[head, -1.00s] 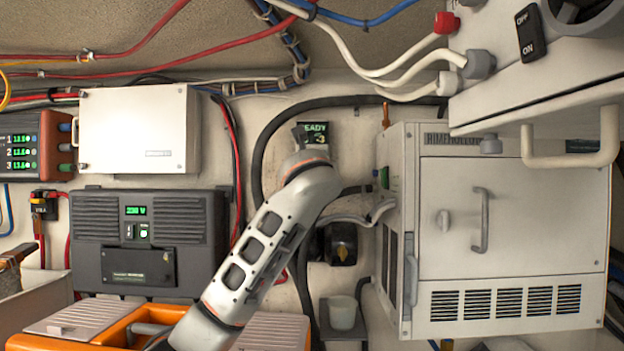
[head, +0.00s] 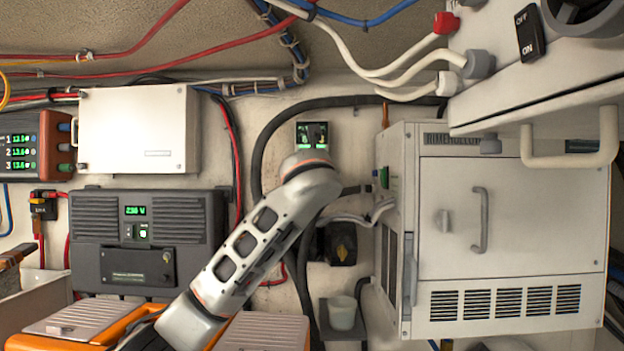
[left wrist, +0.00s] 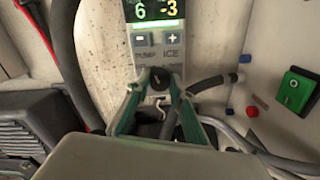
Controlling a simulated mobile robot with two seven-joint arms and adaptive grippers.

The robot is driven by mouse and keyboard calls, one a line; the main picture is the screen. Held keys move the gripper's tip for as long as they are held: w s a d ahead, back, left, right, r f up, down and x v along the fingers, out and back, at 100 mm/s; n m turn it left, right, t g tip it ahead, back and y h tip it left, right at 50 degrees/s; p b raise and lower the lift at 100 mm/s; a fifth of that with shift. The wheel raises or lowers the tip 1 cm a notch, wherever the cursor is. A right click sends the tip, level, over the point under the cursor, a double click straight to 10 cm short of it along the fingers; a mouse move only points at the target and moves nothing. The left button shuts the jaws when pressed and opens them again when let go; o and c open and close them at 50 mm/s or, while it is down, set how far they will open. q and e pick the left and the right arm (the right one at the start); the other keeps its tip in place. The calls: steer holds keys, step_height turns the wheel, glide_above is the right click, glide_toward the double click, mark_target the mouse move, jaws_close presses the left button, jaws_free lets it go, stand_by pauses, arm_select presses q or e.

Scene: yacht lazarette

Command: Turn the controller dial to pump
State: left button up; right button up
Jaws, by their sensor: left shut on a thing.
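The controller (left wrist: 155,40) is a narrow upright panel on the wall. Its lit display shows 6 and -3 in the left wrist view, above minus and plus buttons. Below them are the labels PUMP on the left and ICE on the right. The small black dial (left wrist: 160,77) sits under the labels. My left gripper (left wrist: 158,88) is shut on the dial, one finger at each side. I cannot clearly tell which label the dial points to. In the head view the controller's display (head: 312,134) shows above my left wrist, which hides the dial. My right gripper is not in view.
A white cabinet (head: 520,220) with a handle stands right of the controller. A green switch (left wrist: 295,88) shows on its side. A black hose (head: 262,150) curves around the controller. A dark grey power unit (head: 145,240) and a white box (head: 138,130) are on the left.

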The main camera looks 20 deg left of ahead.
arm_select(q)
steer(key=shift+r, duration=0.15)
steer(key=o, duration=1.1)
steer(key=shift+w, duration=0.1)
steer(key=v, duration=1.2)
